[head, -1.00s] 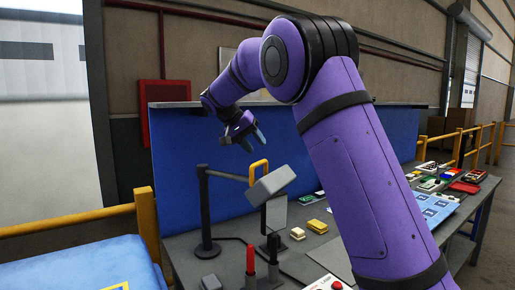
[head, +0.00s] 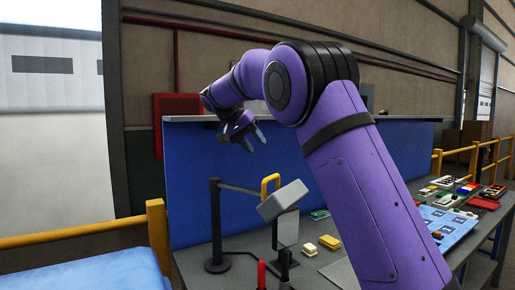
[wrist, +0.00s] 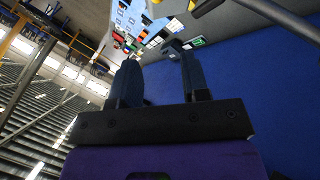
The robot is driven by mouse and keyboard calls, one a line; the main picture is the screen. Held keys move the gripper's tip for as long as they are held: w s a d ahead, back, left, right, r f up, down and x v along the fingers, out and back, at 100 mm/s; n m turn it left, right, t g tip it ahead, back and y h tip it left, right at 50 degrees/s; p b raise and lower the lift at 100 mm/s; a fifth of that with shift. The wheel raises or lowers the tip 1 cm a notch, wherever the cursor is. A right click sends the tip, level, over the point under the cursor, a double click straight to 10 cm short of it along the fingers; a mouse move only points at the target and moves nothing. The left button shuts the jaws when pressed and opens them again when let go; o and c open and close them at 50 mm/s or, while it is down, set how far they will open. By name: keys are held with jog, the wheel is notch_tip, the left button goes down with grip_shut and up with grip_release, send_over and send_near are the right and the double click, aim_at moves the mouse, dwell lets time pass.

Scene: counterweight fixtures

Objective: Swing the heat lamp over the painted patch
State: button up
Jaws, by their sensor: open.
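The heat lamp appears to be the grey box-shaped head (head: 284,203) with a yellow handle (head: 270,185), joined by a horizontal bar to a black post (head: 215,228) on the bench. My gripper (head: 254,140) is open and empty, above the yellow handle and apart from it, in front of the blue panel. In the wrist view my gripper (wrist: 159,62) shows two separated fingers with nothing between them. Part of the yellow handle (wrist: 206,5) shows at that view's top edge. I cannot pick out the painted patch; my arm hides part of the bench.
A blue panel (head: 190,180) stands behind the bench. Yellow blocks (head: 330,242) lie right of the lamp, and a red-handled tool (head: 261,272) stands in front. A blue marked sheet (head: 440,226) and several small items lie at the right. A yellow rail (head: 158,240) stands at left.

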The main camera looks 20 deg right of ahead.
jog(key=shift+w+a+r, duration=0.15)
jog(key=shift+a+r, duration=0.25)
jog(key=shift+r, duration=0.05)
